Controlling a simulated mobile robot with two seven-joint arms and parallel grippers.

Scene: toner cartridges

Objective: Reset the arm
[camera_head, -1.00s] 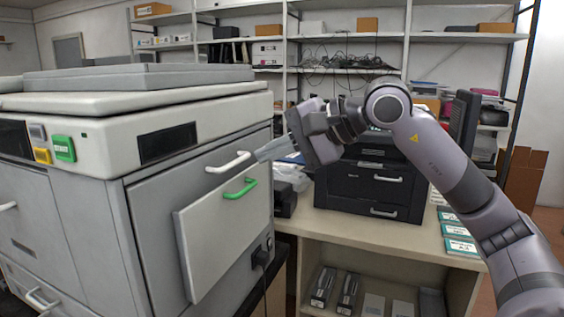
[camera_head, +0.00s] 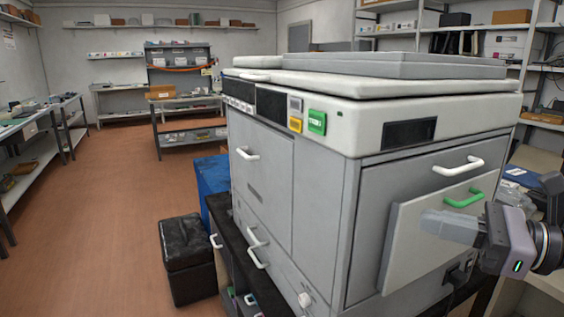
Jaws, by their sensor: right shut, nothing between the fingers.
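My right gripper (camera_head: 452,227) shows at the right edge of the head view, its grey-purple body by the lower right of the copier. Its pale fingers are closed together with nothing between them and point left, in front of the copier's side door (camera_head: 408,241). I cannot tell whether they touch the door. The door has a green handle (camera_head: 463,198) and stands tilted out from the side. The large grey-white copier (camera_head: 325,190) fills the middle and right, with a white handle (camera_head: 458,166) above the green one. My left gripper is out of view.
A black stool (camera_head: 187,250) and a blue box (camera_head: 211,174) stand left of the copier. Open brown floor (camera_head: 105,225) lies farther left, between shelves and a workbench (camera_head: 190,134). The copier stands close to my right gripper.

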